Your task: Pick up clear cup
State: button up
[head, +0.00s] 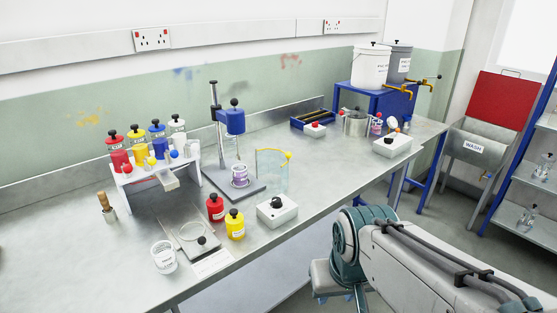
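No thing is plainly marked as the clear cup. A see-through, cylinder-like piece (272,172) with a yellow part at its upper rim stands on the bench, right of the blue-headed nozzle stand (231,122). I cannot tell whether it is a cup or a shield. A small cup with purple on it (240,175) sits on the stand's base under the nozzle. My arm reaches in from the lower right, clear of the bench items; my gripper does not show.
A rack of colored bottles (160,165) stands at the back left. Red (215,208) and yellow (235,224) jars and a grey switch box (277,211) stand near the front. Open bench lies between.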

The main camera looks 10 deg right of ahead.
aim_at(240, 176)
jog(key=z, duration=0.1)
jog(key=i, duration=1.35)
jog(key=u, duration=0.8)
